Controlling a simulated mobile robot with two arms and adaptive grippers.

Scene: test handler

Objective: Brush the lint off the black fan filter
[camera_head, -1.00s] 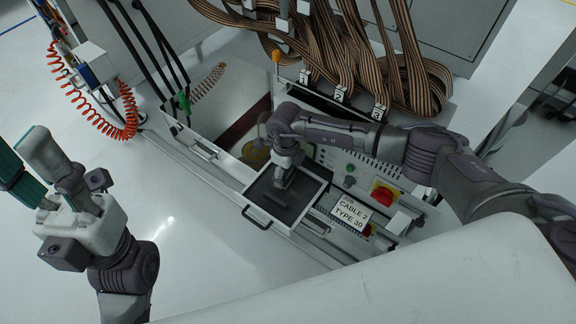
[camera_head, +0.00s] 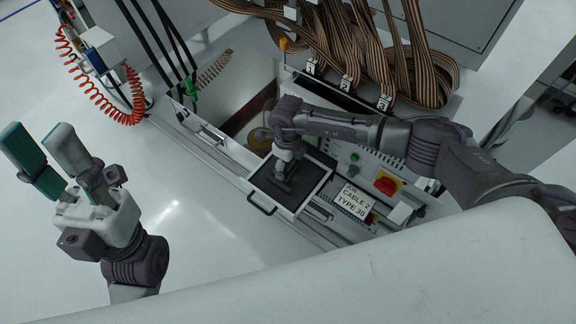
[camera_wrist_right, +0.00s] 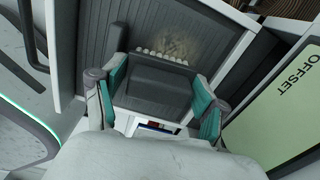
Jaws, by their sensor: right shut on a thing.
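The black fan filter (camera_head: 312,176) is a ribbed dark panel in a light-framed open drawer. In the right wrist view the filter (camera_wrist_right: 125,38) carries a pale, fuzzy lint patch (camera_wrist_right: 180,42). My right gripper (camera_head: 284,172) is over the drawer. In the wrist view the right gripper (camera_wrist_right: 160,88) is shut on a dark block-shaped brush (camera_wrist_right: 160,82). Its row of pale bristles points towards the lint, just short of or at its edge; contact cannot be told. My left gripper (camera_head: 42,145) is open and empty, far left over the floor.
The drawer handle (camera_head: 262,204) faces the front. A control panel with a red switch (camera_head: 385,185) and a "CABLE 2 TYPE 30" label (camera_head: 352,200) is on the right. Ribbon cables (camera_head: 345,50) hang behind. A red coiled hose (camera_head: 120,110) is at back left. Floor at left is clear.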

